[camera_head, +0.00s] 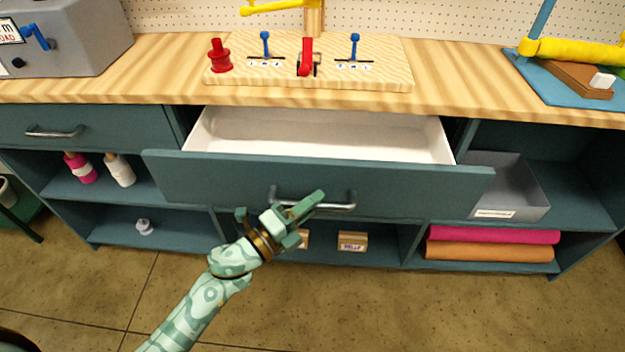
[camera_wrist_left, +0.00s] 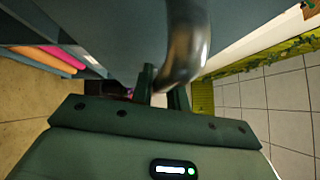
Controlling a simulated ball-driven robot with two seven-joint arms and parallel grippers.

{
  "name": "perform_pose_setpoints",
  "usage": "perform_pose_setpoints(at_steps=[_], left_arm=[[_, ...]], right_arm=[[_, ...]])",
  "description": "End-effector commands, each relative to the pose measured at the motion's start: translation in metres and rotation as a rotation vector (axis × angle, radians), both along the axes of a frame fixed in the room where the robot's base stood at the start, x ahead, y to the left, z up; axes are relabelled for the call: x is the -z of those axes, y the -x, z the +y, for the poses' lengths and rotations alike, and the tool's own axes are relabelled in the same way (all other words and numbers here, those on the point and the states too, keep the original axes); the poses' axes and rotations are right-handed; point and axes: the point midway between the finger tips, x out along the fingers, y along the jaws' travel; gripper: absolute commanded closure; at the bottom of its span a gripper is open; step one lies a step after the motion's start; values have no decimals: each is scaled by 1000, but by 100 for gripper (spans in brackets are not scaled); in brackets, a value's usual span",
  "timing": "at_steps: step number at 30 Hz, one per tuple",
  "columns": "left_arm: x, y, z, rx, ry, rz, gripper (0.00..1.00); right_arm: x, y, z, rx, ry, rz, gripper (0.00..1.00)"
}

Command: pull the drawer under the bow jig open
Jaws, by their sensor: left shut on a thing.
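The drawer (camera_head: 400,180) under the bow jig stands open in the head view. Its white inside (camera_head: 320,128) shows and looks empty. The bow jig (camera_head: 390,76) is a pale wooden board with red and blue fittings on the bench above. The drawer's metal bar handle (camera_head: 335,206) is on its teal front. My left gripper (camera_head: 307,212) is at the handle, shut on it. In the left wrist view the handle (camera_wrist_left: 187,45) looms large and blurred, between the fingers (camera_wrist_left: 165,90). My right gripper is not in view.
A closed drawer (camera_head: 80,128) is at the left. A grey bin (camera_head: 512,190) sits at the right. The tiled floor in front is clear.

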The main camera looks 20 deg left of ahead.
Motion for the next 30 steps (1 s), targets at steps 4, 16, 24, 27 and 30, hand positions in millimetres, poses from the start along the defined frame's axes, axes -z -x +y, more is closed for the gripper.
perform_pose_setpoints(at_steps=[4, 16, 24, 27, 30], left_arm=[[1, 28, -8, -1, 1, 5, 100], [2, 60, -17, -1, 0, 3, 100], [2, 60, -17, -2, -2, 3, 100], [2, 60, -17, -2, -2, 3, 81], [2, 60, -17, -1, 0, 3, 62]], right_arm=[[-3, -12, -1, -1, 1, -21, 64], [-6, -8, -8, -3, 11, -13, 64], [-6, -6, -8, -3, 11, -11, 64], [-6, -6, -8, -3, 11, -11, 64], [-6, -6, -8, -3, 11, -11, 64]])
